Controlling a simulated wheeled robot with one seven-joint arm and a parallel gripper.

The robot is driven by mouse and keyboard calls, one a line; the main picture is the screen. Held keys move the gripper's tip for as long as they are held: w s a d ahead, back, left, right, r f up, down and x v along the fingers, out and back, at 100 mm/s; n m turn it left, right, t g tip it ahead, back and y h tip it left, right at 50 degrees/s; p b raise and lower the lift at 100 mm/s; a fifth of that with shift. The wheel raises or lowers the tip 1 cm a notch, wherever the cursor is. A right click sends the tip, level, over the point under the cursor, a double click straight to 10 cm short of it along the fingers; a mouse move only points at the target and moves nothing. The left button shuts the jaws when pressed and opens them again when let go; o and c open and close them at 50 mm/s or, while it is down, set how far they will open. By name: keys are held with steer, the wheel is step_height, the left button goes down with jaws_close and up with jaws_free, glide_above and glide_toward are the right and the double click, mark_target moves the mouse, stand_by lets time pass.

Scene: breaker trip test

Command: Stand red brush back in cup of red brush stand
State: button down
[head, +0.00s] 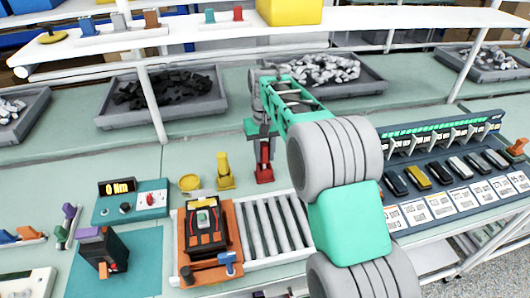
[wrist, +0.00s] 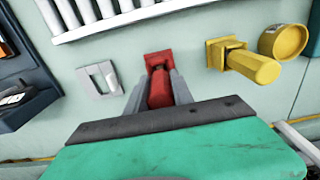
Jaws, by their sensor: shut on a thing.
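The red brush (wrist: 159,90) is between the two fingers of my gripper (wrist: 160,95), which is shut on it. The red brush stand (wrist: 158,60) is directly beyond the brush's far end in the wrist view. In the head view my gripper (head: 264,140) points down over the red brush stand (head: 264,176), with the brush upright and in line with it. The brush's lower end meets the stand in the picture. I cannot tell whether it is inside the cup or just above it, as the cup's opening is hidden.
A yellow brush in a yellow stand (head: 224,172) and a yellow dish (head: 189,182) are close by on the left. A roller conveyor (head: 270,224) and an orange tray with a dark device (head: 205,230) lie in front. A breaker row (head: 440,160) is at right.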

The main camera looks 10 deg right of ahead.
mark_target(264, 145)
steer(key=shift+f+b, duration=0.35)
steer(key=shift+f, duration=0.4)
steer(key=c, duration=1)
jaws_free()
step_height(264, 145, up, 8)
steer(key=shift+f, duration=0.1)
